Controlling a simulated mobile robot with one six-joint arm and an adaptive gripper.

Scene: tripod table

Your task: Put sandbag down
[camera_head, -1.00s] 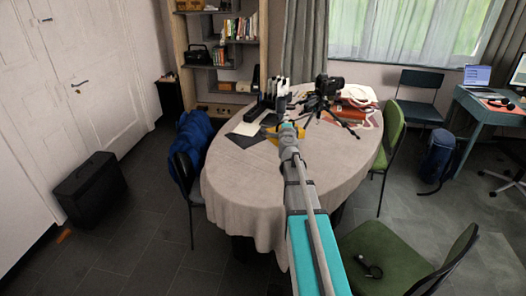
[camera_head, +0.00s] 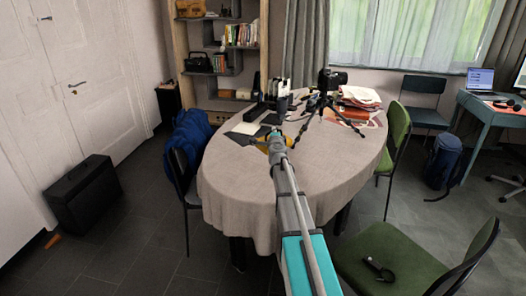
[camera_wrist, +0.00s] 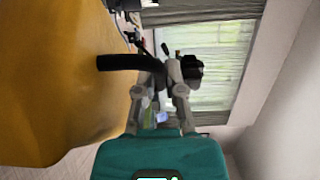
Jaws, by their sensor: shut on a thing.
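The sandbag is a mustard-yellow bag that fills the left of the wrist view (camera_wrist: 60,80), very close to the camera. Its black handle (camera_wrist: 118,62) reaches to my gripper (camera_wrist: 165,77), which is shut on it. In the head view a little of the yellow sandbag (camera_head: 262,147) shows beside my gripper (camera_head: 277,137), over the table (camera_head: 235,185); the arm hides part of it. I cannot tell whether the bag touches the tabletop. A black tripod (camera_head: 325,103) with a camera (camera_head: 332,79) stands on the table, right of my gripper.
Dark folders (camera_head: 246,138) and small black items lie behind the gripper. Books and papers (camera_head: 358,100) lie at the table's back right. The front left tabletop is clear. Green chairs (camera_head: 395,258) stand at the right, and a chair with a blue jacket (camera_head: 190,135) at the left.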

